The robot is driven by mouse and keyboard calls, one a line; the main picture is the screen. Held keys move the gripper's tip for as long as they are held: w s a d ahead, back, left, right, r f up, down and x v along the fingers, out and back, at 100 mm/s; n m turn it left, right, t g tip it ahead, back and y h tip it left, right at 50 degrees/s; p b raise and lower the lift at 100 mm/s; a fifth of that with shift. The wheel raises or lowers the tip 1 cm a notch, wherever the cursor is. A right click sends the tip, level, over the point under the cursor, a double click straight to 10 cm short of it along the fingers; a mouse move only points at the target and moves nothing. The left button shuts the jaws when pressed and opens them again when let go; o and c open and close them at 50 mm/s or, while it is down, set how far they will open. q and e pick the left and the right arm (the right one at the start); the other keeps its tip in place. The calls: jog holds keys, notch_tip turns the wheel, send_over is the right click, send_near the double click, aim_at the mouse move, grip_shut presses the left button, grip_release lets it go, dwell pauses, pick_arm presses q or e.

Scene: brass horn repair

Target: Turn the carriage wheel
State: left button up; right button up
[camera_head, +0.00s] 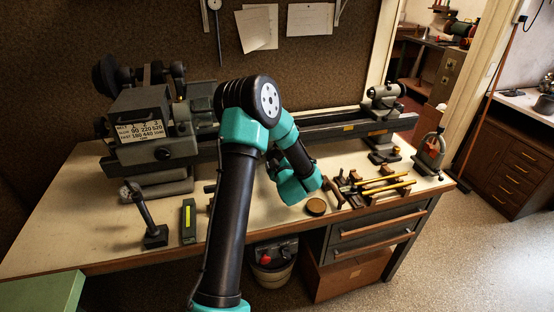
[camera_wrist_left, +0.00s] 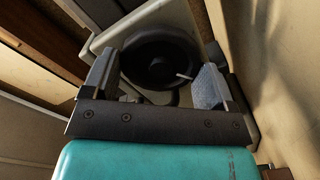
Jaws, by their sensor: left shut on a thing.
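The lathe, with its headstock (camera_head: 152,128) at left and long bed (camera_head: 345,128), stands along the back of the bench. My left arm crosses the middle of the head view. Its gripper is hidden there behind the arm, as is the carriage wheel. In the left wrist view, my left gripper (camera_wrist_left: 155,88) has its fingers on both sides of a round black wheel (camera_wrist_left: 155,60) and is shut on it. A small pale pin (camera_wrist_left: 184,76) sticks out near the right finger. The exact finger contact is hard to see. My right gripper is not in view.
The tailstock (camera_head: 382,98) stands on the bed at right. Several tools and yellow rods (camera_head: 385,187) lie at the bench's right front. A dark stand (camera_head: 152,225) and a green-yellow block (camera_head: 189,220) are at left. The front left bench is mostly clear.

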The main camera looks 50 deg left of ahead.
pick_arm(q)
jog(key=o, duration=0.8)
jog(key=shift+s+a, duration=0.1)
jog(key=shift+s, duration=0.05)
jog(key=v, duration=1.7)
jog(key=shift+d+f, duration=0.1)
jog(key=shift+d, duration=0.15)
